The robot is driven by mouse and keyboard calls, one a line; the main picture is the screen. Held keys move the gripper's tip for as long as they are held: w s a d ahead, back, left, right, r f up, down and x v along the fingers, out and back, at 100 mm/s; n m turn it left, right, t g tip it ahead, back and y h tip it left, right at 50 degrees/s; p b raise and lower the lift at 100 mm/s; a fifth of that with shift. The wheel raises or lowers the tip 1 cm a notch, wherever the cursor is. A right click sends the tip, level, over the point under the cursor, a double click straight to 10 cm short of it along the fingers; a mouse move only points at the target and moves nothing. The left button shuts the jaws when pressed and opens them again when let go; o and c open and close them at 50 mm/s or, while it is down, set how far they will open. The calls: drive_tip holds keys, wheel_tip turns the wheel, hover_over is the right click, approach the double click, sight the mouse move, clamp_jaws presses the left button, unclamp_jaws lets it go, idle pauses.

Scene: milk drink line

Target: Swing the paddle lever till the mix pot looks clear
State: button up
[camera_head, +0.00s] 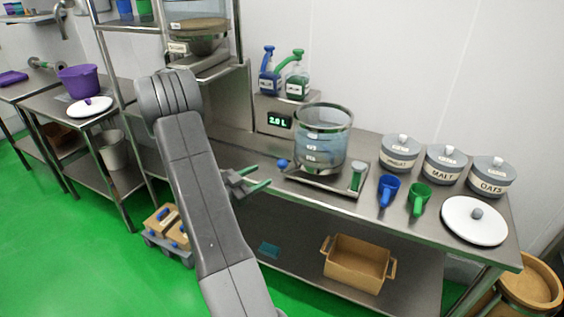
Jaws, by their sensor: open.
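The mix pot (322,143) is a see-through vessel with a dark rim, standing on a metal stand on the steel table. Its contents look pale blue and see-through, with white marks on the wall. A blue ball knob (282,163) shows at the stand's left side and a green upright handle (357,176) at its right front. I cannot tell which of them is the paddle lever. My gripper (254,178) is open and empty, at the table's front edge, left of the blue knob and apart from it. The paddle inside the pot is not clearly visible.
A display (278,121) reads 2.0 L behind the pot, with blue and green pump bottles (296,83) above. Blue (388,189) and green (419,197) scoops, labelled canisters (443,163) and a white lid (475,221) stand right. A brown crate (355,264) sits below.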

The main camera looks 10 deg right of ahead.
sight(282, 164)
drive_tip(key=p+x, duration=0.2)
drive_tip(key=x, duration=0.8)
drive_tip(key=shift+d, duration=0.15)
